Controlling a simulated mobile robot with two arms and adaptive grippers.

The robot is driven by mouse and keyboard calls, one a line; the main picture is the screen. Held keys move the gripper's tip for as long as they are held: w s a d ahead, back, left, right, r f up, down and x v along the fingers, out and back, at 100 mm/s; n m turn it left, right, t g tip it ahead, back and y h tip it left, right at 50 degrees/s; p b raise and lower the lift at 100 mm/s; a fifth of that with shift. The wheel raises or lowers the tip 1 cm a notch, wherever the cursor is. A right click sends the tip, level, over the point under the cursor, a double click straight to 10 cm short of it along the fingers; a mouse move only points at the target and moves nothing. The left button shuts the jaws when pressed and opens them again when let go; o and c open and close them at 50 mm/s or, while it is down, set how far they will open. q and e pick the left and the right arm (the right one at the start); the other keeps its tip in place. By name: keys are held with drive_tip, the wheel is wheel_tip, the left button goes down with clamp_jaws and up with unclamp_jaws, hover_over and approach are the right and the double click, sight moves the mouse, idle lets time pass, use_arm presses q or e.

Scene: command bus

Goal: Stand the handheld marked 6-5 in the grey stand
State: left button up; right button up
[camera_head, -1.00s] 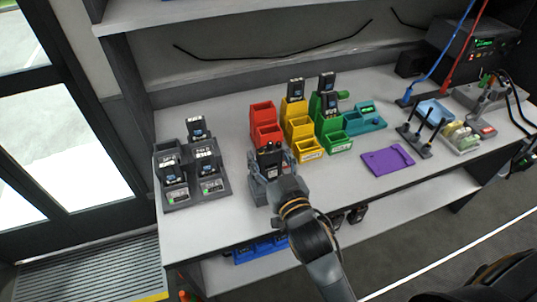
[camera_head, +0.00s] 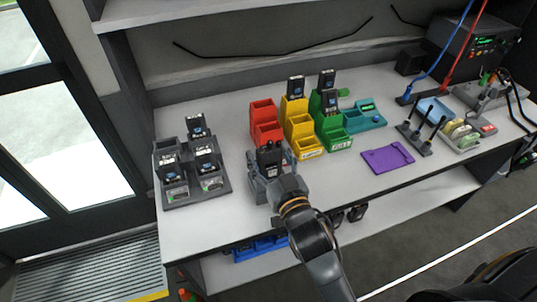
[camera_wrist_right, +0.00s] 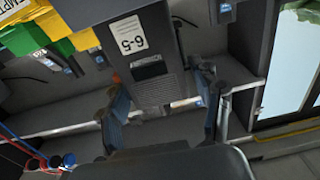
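The handheld marked 6-5 (camera_head: 270,155) is dark and upright, with its top showing in my right gripper (camera_head: 270,168) in front of the red bins. In the right wrist view the handheld (camera_wrist_right: 150,65) shows its white 6-5 label upside down, with a grille by the fingers. The two fingers (camera_wrist_right: 165,95) flank its upper end and appear closed on it. Its lower end is hidden, so I cannot tell if it touches the table. The grey stand (camera_head: 222,188) is on the left of the table and holds several dark handhelds. My left gripper is not in view.
Red (camera_head: 265,112), yellow (camera_head: 308,153) and green bins (camera_head: 340,143) stand behind the gripper. A purple tray (camera_head: 385,160) lies to the right. A shelf (camera_head: 190,12) hangs above the back. Bare table lies between the grey stand and my gripper.

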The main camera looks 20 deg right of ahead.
drive_tip(key=o, duration=0.3)
drive_tip(key=shift+f, duration=0.15)
drive_tip(key=s, duration=1.2)
drive_tip(key=shift+d, duration=0.35)
